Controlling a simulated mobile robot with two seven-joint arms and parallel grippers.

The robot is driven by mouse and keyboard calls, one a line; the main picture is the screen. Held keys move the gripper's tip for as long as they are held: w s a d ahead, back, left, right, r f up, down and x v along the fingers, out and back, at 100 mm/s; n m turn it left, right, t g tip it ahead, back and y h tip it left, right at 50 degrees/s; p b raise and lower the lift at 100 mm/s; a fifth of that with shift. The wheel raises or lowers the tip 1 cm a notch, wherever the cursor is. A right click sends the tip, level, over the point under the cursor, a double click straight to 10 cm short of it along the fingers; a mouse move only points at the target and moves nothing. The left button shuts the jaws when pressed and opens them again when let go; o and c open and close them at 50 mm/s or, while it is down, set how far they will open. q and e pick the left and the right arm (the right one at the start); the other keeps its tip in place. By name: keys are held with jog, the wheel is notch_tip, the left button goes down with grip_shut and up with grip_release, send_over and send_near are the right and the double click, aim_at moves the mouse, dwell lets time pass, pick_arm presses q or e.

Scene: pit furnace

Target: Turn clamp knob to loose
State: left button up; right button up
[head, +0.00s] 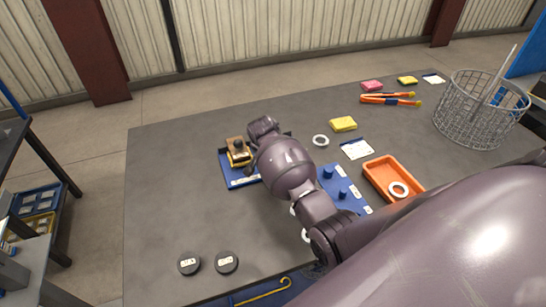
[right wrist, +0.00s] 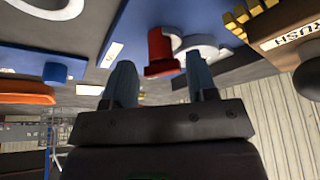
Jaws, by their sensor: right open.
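A red knob (right wrist: 160,50) with a wider flange at its end shows in the right wrist view, beside a white curved clamp part (right wrist: 199,45) on a blue plate (right wrist: 143,22). I take it for the clamp knob. My right gripper (right wrist: 160,64) is open, its two blue-grey fingers one on each side of the knob's flange in the picture. I cannot tell whether the fingertips reach around it or stop short; nothing is gripped. In the head view my right arm hides the knob and the fingertips. My left gripper is not in view.
A wood-topped block with yellow parts (head: 238,153) stands beside the clamp; its lettered side (right wrist: 290,35) is close to the right finger.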

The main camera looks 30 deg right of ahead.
jog(key=shift+x, duration=0.85)
jog(key=shift+c, duration=0.4)
jog(key=c, duration=0.6)
jog(key=shift+o, duration=0.2)
